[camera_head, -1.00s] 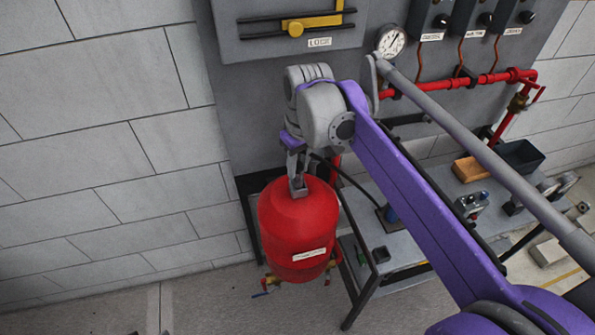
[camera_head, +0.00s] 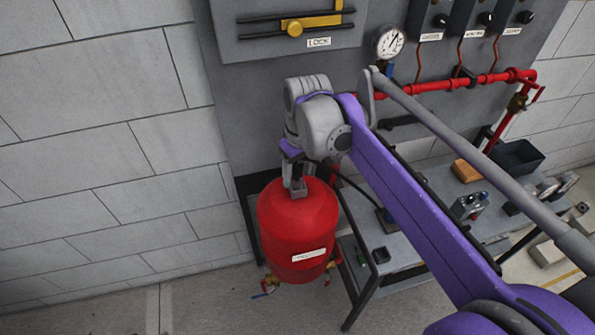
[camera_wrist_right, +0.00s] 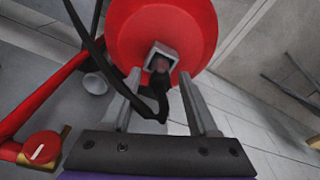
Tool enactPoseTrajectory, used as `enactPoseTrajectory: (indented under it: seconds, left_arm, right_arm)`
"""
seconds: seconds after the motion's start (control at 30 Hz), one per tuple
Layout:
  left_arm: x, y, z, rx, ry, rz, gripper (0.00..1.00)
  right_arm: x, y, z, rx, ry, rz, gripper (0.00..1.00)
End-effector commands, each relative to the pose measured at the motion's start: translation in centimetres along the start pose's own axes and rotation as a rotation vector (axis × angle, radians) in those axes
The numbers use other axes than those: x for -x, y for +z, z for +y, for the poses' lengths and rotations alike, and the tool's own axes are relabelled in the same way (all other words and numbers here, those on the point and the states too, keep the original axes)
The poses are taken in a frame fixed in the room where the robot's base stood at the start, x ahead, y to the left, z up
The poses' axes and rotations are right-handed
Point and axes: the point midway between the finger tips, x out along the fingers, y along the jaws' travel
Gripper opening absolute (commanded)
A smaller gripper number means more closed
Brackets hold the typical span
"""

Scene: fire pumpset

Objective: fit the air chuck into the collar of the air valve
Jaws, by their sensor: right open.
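The red vessel (camera_head: 297,228) stands at the left end of the bench, with the grey square collar (camera_wrist_right: 152,52) of the air valve on its top. The black air chuck (camera_wrist_right: 160,88) with its black hose lies between my right fingers, its end at the collar's mouth. I cannot tell how deep it sits. My right gripper (camera_wrist_right: 160,78) is open, with a finger on each side of the chuck and gaps visible. In the head view my right gripper (camera_head: 295,180) is just above the vessel's top. My left gripper is not in view.
A grey bench (camera_head: 400,245) is right of the vessel, partly hidden by my arm. The back panel carries a pressure gauge (camera_head: 390,42) and a red pipe (camera_head: 440,85). A dark bin (camera_head: 518,158) and a wooden block (camera_head: 468,170) are on the bench. The left wall is bare.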

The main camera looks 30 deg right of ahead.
Motion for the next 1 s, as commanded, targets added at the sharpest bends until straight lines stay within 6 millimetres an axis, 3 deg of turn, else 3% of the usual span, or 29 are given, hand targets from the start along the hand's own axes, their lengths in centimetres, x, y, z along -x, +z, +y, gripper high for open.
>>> enactPoseTrajectory:
  seconds: [0.17,0.6,0.8,1.0]
  left_arm:
    - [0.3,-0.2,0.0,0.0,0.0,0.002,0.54]
    - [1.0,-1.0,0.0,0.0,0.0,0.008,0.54]
    - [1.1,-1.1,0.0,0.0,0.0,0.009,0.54]
    - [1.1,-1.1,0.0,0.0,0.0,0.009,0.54]
  right_arm:
    - [1.5,-0.1,0.0,0.0,0.0,0.0,0.6]
    - [10.4,-0.1,0.0,-0.001,0.0,0.001,0.6]
    - [12.1,-0.1,0.0,0.0,0.0,0.0,0.6]
    - [12.3,0.0,0.0,0.0,0.0,0.0,0.6]
